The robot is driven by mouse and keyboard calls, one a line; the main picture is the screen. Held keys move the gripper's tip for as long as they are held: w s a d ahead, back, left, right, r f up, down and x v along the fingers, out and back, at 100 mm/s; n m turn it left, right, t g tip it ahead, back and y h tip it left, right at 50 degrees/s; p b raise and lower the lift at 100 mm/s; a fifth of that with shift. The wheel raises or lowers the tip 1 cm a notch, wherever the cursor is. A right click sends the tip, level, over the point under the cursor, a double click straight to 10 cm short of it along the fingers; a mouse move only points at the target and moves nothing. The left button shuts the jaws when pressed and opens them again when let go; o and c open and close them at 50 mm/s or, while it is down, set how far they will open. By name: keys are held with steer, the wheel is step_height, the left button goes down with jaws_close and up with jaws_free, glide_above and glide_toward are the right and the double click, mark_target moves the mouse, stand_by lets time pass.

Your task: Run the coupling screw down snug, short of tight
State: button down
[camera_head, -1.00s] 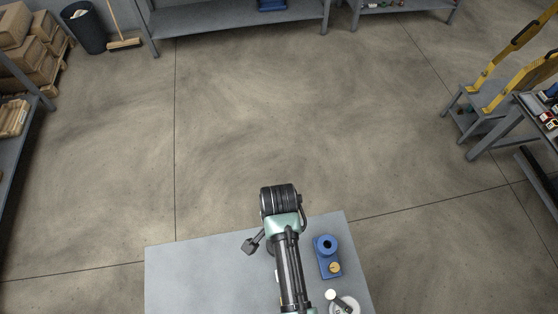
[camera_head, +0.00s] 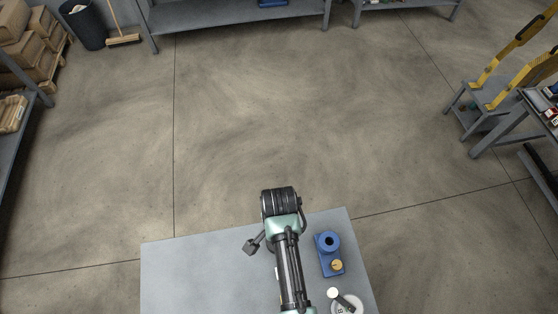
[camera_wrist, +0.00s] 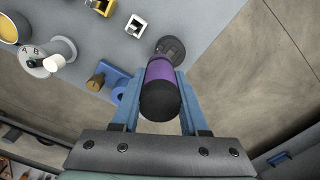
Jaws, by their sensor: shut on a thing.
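In the wrist view my gripper (camera_wrist: 161,84) has its two blue fingers shut on a purple cylindrical tool (camera_wrist: 160,70) with a black end cap (camera_wrist: 160,101). The tool's far end meets a dark grey round fitting (camera_wrist: 172,47) on the grey bench. The tool hides most of that contact, and I cannot make out the coupling screw itself. In the head view my own arm hides the gripper and the tool.
A blue block with a round bore (camera_head: 329,243) and a brass knob (camera_head: 336,265) stands beside my arm on the grey bench (camera_head: 200,270). A round plate marked A and B (camera_wrist: 36,62), a white square fitting (camera_wrist: 136,26) and a yellow one (camera_wrist: 104,5) are nearby.

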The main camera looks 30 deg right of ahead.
steer(key=shift+f+b, duration=0.8)
steer(key=shift+f, duration=0.3)
steer(key=shift+r+m+p, duration=0.15)
steer(key=shift+m+p, duration=0.35)
steer(key=shift+m, duration=1.4)
steer(key=shift+m+p, duration=0.5)
steer(key=shift+m, duration=1.3)
